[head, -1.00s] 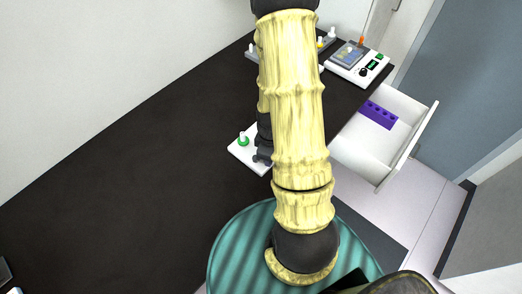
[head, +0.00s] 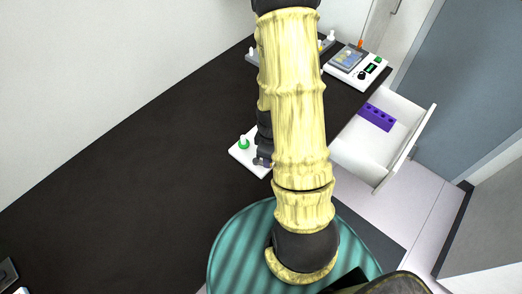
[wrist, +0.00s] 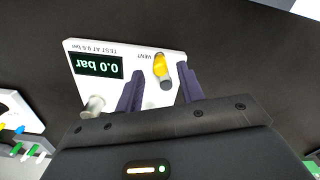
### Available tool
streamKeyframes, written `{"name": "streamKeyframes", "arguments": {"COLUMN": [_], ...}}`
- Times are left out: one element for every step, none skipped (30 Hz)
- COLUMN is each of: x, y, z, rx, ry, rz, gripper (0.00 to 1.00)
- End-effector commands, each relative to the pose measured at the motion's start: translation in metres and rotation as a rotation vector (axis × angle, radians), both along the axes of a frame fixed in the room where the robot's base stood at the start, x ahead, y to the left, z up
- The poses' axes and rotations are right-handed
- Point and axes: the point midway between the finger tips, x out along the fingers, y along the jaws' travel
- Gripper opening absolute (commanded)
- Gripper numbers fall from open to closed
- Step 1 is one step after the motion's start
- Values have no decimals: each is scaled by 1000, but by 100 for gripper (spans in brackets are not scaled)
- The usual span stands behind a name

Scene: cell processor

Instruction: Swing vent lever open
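In the wrist view a white panel (wrist: 84,47) carries a display (wrist: 97,65) reading 0.0 bar and the word VENT. The vent lever (wrist: 161,66) is yellow with a dark grey end, beside that word. My gripper (wrist: 160,78) is open, with one dark finger on each side of the lever. Gaps show between the fingers and the lever; whether either touches it I cannot tell. In the head view my arm hides most of a white panel (head: 240,154) with a green-based knob, and my gripper (head: 263,162) is partly seen over its right side.
A pale knob (wrist: 93,105) stands on the panel near my left finger. In the head view, an open white drawer (head: 359,150) holds a purple rack (head: 377,117). A white device (head: 355,68) stands behind it.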

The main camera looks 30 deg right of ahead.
Motion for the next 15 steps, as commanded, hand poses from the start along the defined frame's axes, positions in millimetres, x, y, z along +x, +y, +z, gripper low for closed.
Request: {"name": "streamKeyframes", "arguments": {"x": [0, 0, 0, 0, 0, 0, 0, 0, 0, 0, 0, 0, 0, 0, 0], "y": [0, 0, 0, 0, 0, 0, 0, 0, 0, 0, 0, 0, 0, 0, 0], "z": [8, 10, 13, 16, 18, 21, 24, 26, 29, 31, 32, 33, 33, 33, 33], "rx": [0, 0, 0, 0, 0, 0, 0, 0, 1, 1, 1, 1, 0, 0, 0], "ry": [0, 0, 0, 0, 0, 0, 0, 0, 1, 1, 1, 1, 1, 1, 1], "rz": [0, 0, 0, 0, 0, 1, 1, 1, 1, 1, 1, 1, 1, 1, 1], "gripper": [38, 38, 38, 38, 38, 38, 38, 38, 38, 38, 38, 38, 38, 38, 38]}}
